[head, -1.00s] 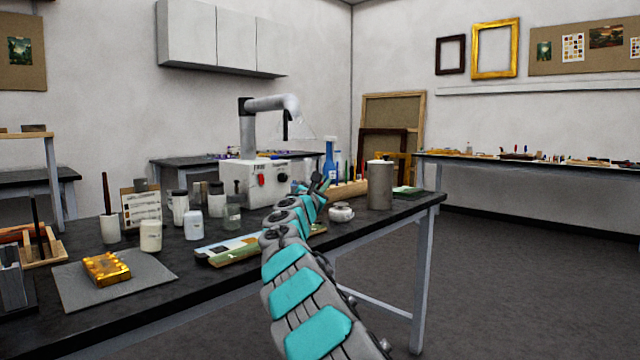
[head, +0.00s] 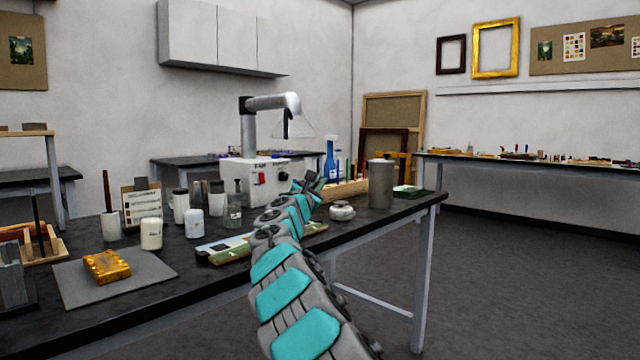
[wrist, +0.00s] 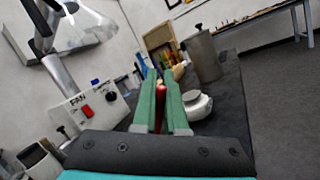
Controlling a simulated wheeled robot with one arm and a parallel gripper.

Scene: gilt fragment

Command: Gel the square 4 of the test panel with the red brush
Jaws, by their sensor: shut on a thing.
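My gripper (wrist: 162,100) is shut on a thin red thing, which looks like the red brush (wrist: 160,97), between its green fingers. In the head view, my gripper (head: 314,184) is above the bench, left of the grey canister, and the brush cannot be made out there. A flat board with pale blue, white and green areas, apparently the test panel (head: 222,246), lies on the bench, partly hidden behind my arm. Its numbered squares cannot be read.
A grey canister (head: 380,185) stands at the bench's right. A white fan box (head: 255,185) with an extractor arm and clear hood (head: 303,122) stands behind my gripper. Several jars crowd the left. A gilt fragment (head: 107,267) lies on a grey mat (head: 152,270).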

